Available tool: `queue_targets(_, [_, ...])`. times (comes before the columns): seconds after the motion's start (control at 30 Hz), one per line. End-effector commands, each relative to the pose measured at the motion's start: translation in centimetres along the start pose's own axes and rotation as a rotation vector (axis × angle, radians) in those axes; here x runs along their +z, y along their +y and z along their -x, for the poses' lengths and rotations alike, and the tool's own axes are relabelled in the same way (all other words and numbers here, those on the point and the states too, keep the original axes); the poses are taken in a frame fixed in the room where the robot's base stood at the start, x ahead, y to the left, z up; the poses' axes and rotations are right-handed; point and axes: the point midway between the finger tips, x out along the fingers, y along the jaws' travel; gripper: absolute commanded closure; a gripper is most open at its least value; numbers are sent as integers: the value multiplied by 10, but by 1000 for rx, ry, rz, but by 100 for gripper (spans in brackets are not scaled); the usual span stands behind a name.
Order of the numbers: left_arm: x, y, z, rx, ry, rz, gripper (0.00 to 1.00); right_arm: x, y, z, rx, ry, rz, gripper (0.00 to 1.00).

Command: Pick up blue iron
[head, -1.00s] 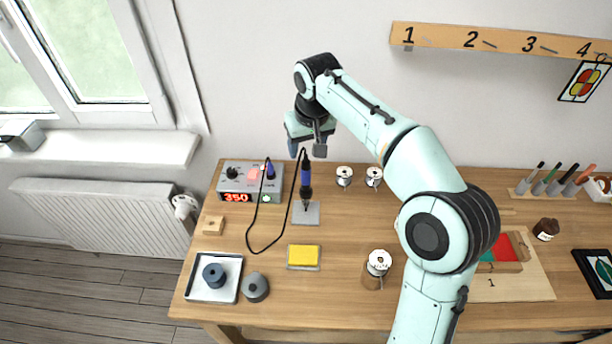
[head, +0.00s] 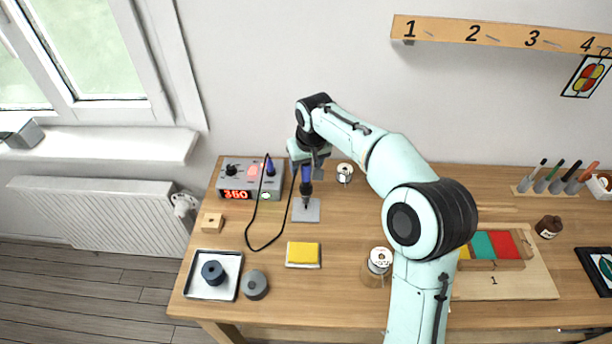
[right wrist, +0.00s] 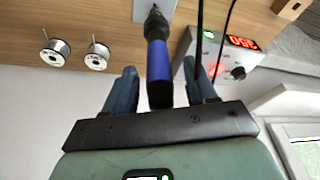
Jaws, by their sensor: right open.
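The blue iron (head: 306,184) stands upright, tip down, at its grey metal plate on the table. Its blue handle (right wrist: 159,74) also shows in the right wrist view, between my fingers. My right gripper (head: 306,172) is above the iron, pointing down. In the right wrist view the right gripper (right wrist: 160,90) is open, with one finger on each side of the handle and a gap on both sides. The grey plate (head: 312,211) lies under the iron's tip. My left gripper is not in view.
A yellow sponge (head: 303,253) lies in front. A wire spool (head: 345,173) stands to the right. A tray (head: 197,291) sits at front left.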

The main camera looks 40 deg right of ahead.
Motion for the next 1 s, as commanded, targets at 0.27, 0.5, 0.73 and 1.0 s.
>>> queue_targets(0.27, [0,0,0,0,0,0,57,0,0,1,0,0,0,100])
queue_targets(0.5, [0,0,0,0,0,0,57,0,0,1,0,1,0,100])
queue_targets(0.73, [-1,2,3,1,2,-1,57,-4,0,13,0,3,0,100])
queue_targets(1.0, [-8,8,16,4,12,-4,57,-18,0,58,-1,6,0,100])
